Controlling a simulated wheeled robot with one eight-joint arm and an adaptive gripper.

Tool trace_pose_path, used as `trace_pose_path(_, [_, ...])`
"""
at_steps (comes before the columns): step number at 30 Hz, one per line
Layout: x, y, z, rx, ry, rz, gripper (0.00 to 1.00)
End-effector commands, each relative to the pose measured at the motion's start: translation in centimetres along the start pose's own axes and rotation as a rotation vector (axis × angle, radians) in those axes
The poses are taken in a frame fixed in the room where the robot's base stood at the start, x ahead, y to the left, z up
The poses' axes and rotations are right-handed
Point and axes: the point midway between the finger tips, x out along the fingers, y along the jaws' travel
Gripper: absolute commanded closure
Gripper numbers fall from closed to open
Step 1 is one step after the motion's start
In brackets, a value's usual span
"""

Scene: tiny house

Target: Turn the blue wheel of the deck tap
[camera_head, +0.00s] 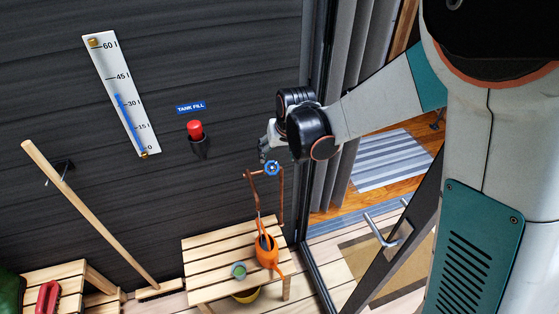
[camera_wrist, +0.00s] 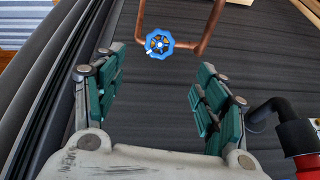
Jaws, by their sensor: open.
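The blue wheel (camera_head: 272,168) of the deck tap sits on a copper pipe (camera_head: 281,205) against the dark wall, just below and right of my gripper in the head view. In the wrist view the blue wheel (camera_wrist: 159,43) shows whole, with a small white mark on its lower left rim. It lies ahead of and between my gripper's open fingers (camera_wrist: 156,95), and nothing is between them. My gripper (camera_head: 265,153) is also seen from the side in the head view, close to the wheel; whether it touches cannot be told there, but the wrist view shows them apart.
A red button (camera_head: 195,131) sits on the wall to the left. A glass door with a handle (camera_head: 385,232) is at right.

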Motion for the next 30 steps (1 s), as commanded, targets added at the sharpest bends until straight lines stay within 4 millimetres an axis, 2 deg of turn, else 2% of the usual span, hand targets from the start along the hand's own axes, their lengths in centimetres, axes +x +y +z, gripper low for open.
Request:
trace_pose_path(6, [4.5,0.1,0.0,-0.002,0.001,0.001,0.34])
trace_pose_path(15, [10.0,0.1,0.0,-0.002,0.001,0.002,0.34])
trace_pose_path(21, [11.9,0.1,0.0,-0.002,0.001,0.002,0.34])
trace_pose_path(30, [12.3,0.1,-0.1,-0.003,0.001,0.002,0.34])
